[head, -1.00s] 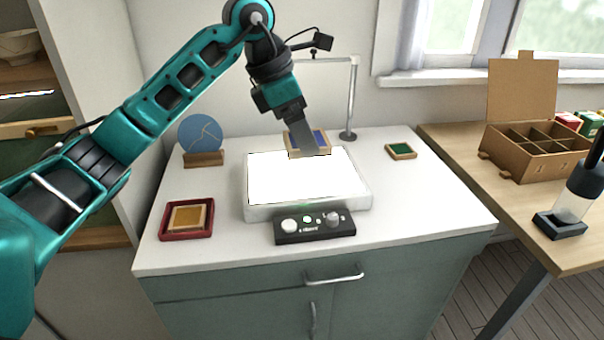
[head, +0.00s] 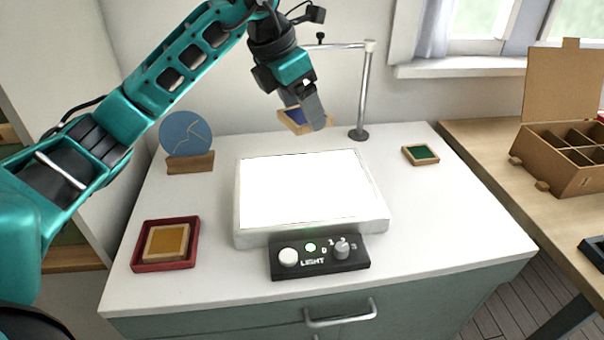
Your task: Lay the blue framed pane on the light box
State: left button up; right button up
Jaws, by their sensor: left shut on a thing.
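The blue framed pane (head: 291,117) has a wooden frame and shows behind the far edge of the light box. My left gripper (head: 314,122) is shut on it and partly hides its right side. The pane looks tilted and seems held above the white top; its exact height is hard to tell. The light box (head: 305,190) is a white slab with a bright, bare glowing face in the middle of the cabinet top. My right gripper is not in view.
A black control panel (head: 320,258) sits at the light box's front. An amber pane lies in a red tray (head: 137,262) at left. A green framed pane (head: 420,154) lies at right. A blue disc (head: 186,135) stands in a wooden holder, and a metal stand (head: 366,90) rises behind.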

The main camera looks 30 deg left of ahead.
pick_arm(q)
jog(key=b, duration=0.1)
send_over(307, 182)
jog(key=s, duration=0.1)
jog(key=f, duration=0.9)
jog(key=shift+s+a+f, duration=0.2)
jog(key=shift+a+f, duration=0.05)
jog(key=shift+a, duration=0.05)
jog(key=shift+f, duration=0.5)
jog(key=shift+f+b, duration=0.35)
jog(key=shift+f, duration=1.5)
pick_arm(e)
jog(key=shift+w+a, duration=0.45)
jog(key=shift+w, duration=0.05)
pick_arm(q)
jog(key=shift+f, duration=0.1)
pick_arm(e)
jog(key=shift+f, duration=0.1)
pick_arm(q)
jog(key=o, duration=1)
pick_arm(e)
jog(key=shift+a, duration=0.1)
pick_arm(q)
jog(key=shift+o, duration=0.2)
